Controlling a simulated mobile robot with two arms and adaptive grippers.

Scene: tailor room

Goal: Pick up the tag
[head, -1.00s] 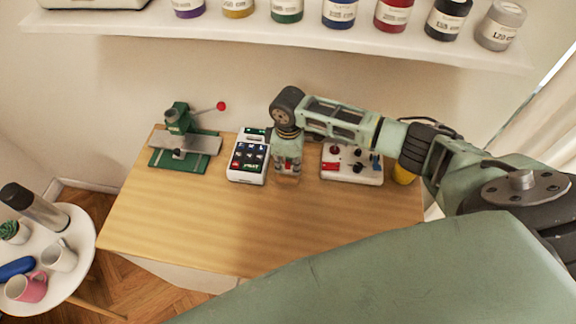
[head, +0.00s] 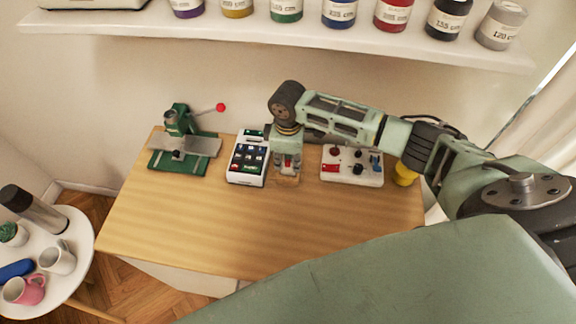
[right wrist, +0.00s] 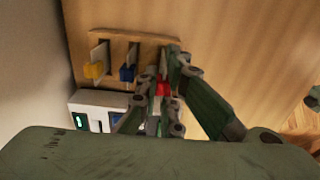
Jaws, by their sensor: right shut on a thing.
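My right gripper (head: 287,166) points down at the back middle of the wooden table, over a small wooden holder (head: 284,182). In the right wrist view the holder (right wrist: 111,31) is a light wood board with dark slots. Pale tags stand in it, one with a yellow end (right wrist: 94,71) and one with a blue end (right wrist: 127,73). The fingers of my right gripper (right wrist: 166,80) are closed around a tag with a red end (right wrist: 162,89), partly hidden by them. I cannot tell whether this tag is still in its slot. My left gripper is not in view.
A white payment terminal (head: 246,172) stands close left of the gripper. A white control box (head: 352,168) with switches is to the right. A green press (head: 183,143) stands at the left. The table's front (head: 230,235) is clear. A shelf with jars (head: 300,33) runs above.

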